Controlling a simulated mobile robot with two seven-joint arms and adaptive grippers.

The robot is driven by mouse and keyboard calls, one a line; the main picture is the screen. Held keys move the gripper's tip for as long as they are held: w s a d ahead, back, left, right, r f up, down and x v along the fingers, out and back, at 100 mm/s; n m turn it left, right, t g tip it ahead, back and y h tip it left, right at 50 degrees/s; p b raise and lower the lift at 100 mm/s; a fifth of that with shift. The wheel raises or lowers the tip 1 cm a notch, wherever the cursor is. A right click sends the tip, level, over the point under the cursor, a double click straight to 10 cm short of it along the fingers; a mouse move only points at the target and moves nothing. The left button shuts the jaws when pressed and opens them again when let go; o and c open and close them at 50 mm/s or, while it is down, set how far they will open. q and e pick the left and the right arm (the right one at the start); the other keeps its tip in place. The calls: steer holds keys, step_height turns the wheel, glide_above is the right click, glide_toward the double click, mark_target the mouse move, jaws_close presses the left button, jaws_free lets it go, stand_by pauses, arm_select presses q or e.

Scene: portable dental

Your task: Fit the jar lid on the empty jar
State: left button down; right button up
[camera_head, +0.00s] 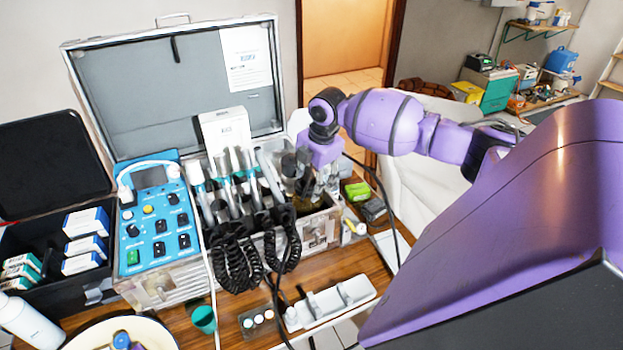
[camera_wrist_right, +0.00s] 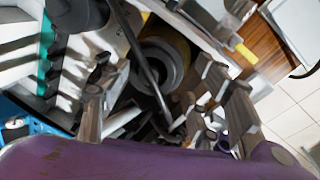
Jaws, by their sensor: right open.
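My right gripper (camera_head: 318,182) reaches down over the right compartment of the open metal case. Its fingers stand apart in the right wrist view (camera_wrist_right: 160,108), with nothing clearly held between them. A round amber-brown vessel, probably the jar (camera_wrist_right: 182,48), lies beyond the fingers, with a grey ring and dark centre. In the head view a brownish patch, probably the same jar (camera_head: 289,165), is partly hidden by my gripper. I cannot make out a separate jar lid, nor tell whether the grey ring is a lid or an open mouth. My left gripper is not in view.
The case (camera_head: 165,285) holds a blue control panel (camera_head: 158,222) and handpieces with coiled black cords (camera_head: 235,262). A dark cable hangs close to my right gripper. A white holder (camera_head: 330,303), a green cup (camera_head: 203,319) and a green-and-black item (camera_head: 358,191) are nearby.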

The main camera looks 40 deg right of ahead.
steer(key=v, duration=1.2)
